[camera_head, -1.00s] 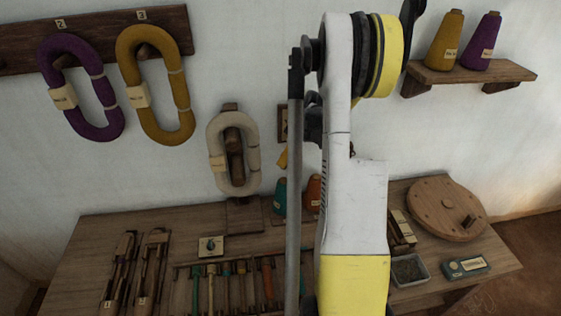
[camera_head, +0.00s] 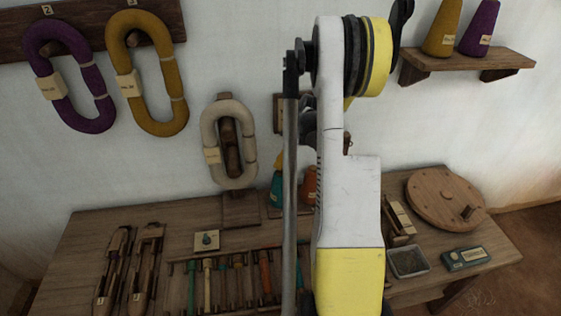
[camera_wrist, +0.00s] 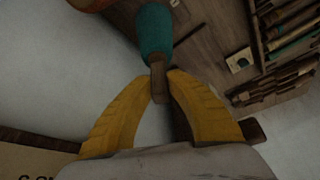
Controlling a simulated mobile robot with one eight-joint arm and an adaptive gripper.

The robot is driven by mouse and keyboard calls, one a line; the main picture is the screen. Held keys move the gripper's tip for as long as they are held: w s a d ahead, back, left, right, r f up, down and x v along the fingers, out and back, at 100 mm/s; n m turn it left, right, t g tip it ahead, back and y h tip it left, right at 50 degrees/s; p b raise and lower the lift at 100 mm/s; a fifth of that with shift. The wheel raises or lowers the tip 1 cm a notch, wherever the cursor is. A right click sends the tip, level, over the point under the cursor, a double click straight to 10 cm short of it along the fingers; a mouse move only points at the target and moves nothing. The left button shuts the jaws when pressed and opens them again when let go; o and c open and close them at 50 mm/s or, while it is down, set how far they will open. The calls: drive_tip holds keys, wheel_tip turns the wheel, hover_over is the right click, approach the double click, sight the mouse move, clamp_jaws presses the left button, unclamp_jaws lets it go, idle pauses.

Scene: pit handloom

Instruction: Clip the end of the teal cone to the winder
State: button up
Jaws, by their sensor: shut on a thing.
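The teal cone (camera_head: 277,190) stands at the back of the bench, partly hidden by my arm. In the wrist view the teal cone (camera_wrist: 155,32) lies just beyond my fingertips, with a brown tip toward me. My gripper (camera_wrist: 160,77) has its two yellow fingers closed in on this brown tip (camera_wrist: 158,88). Any loose yarn end is too small to make out. A little of my gripper (camera_head: 279,160) shows above the cone in the head view. A round wooden disc with a peg (camera_head: 446,199) sits at the bench's right end; I cannot tell whether it is the winder.
An orange cone (camera_head: 309,187) stands right beside the teal one. A pale skein (camera_head: 209,135) hangs left of my arm.

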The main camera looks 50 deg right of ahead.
idle(0.3)
drive_tip(key=shift+r+p, duration=1.55)
drive_tip(key=shift+r, duration=1)
drive_tip(key=shift+a+f, duration=0.1)
drive_tip(key=shift+f, duration=0.05)
